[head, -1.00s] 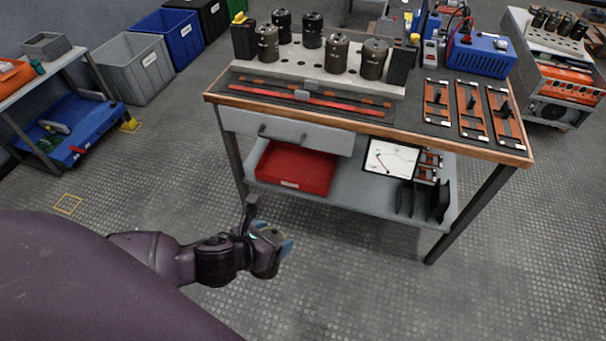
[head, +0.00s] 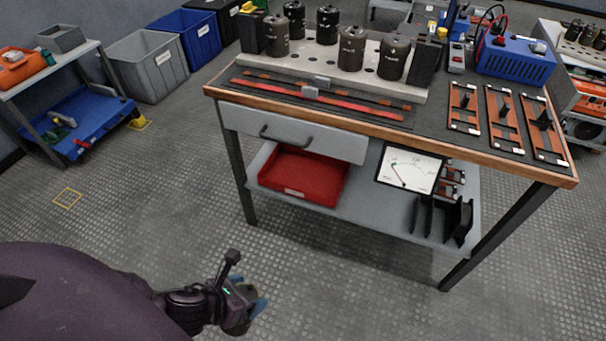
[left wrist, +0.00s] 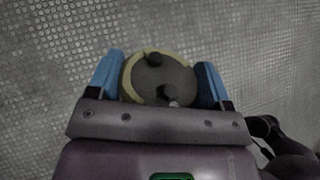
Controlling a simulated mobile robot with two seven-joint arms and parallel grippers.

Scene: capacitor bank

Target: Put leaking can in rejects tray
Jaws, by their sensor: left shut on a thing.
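My left gripper (head: 250,308) is low at the bottom of the head view, over the floor and in front of the workbench. In the left wrist view my left gripper (left wrist: 163,85) has its blue fingers on both sides of a round can (left wrist: 165,82). The can has a dark top with two black terminals and a yellowish rim. The red tray (head: 300,177) sits on the bench's lower shelf, under the drawer, apart from the gripper. No label on it is readable, so I cannot tell if it is the rejects tray. My right gripper is out of view.
The workbench (head: 440,145) carries several upright dark cans (head: 352,48) in a pale rack, red bars and a blue power unit (head: 515,60). Grey bin (head: 148,65) and blue bin (head: 186,40) stand back left. Floor before the bench is clear.

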